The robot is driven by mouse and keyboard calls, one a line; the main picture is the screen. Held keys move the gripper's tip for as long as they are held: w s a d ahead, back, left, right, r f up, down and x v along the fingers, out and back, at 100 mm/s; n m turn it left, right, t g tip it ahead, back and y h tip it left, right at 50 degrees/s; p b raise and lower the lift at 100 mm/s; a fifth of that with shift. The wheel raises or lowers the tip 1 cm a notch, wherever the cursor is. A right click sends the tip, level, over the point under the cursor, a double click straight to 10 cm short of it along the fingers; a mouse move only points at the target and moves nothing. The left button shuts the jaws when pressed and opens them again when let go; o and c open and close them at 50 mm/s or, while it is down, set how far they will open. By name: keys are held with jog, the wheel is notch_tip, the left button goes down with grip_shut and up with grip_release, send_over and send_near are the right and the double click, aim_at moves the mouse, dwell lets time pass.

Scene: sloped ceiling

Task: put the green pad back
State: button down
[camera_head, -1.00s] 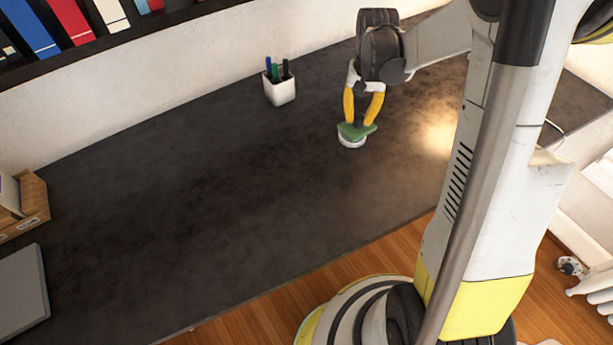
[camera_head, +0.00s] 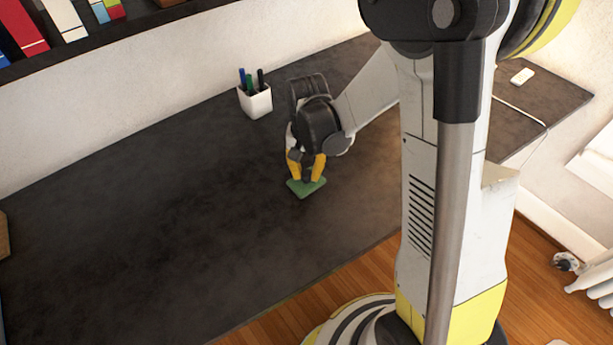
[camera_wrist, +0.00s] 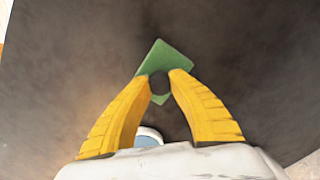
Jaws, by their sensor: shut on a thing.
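The green pad (camera_head: 306,188) is a flat green square at or just above the dark desk; I cannot tell whether it touches. My gripper (camera_head: 306,176) points down, its yellow fingers shut on the pad from above. In the wrist view the fingertips of my gripper (camera_wrist: 163,78) close on a dark round knob (camera_wrist: 160,85) at the middle of the green pad (camera_wrist: 165,60). A white round thing with a blue part (camera_wrist: 148,137) shows in the wrist view, partly hidden by my gripper. In the head view it is hidden.
A white pen cup (camera_head: 256,101) with several pens stands on the desk (camera_head: 130,220) near the wall, left of my gripper. A small white thing (camera_head: 522,76) and a cable lie at the right end. The desk left of the pad is clear.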

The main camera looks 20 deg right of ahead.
jog(key=shift+f, duration=0.25)
jog(key=c, duration=1.3)
grip_release()
jog(key=shift+r, duration=0.2)
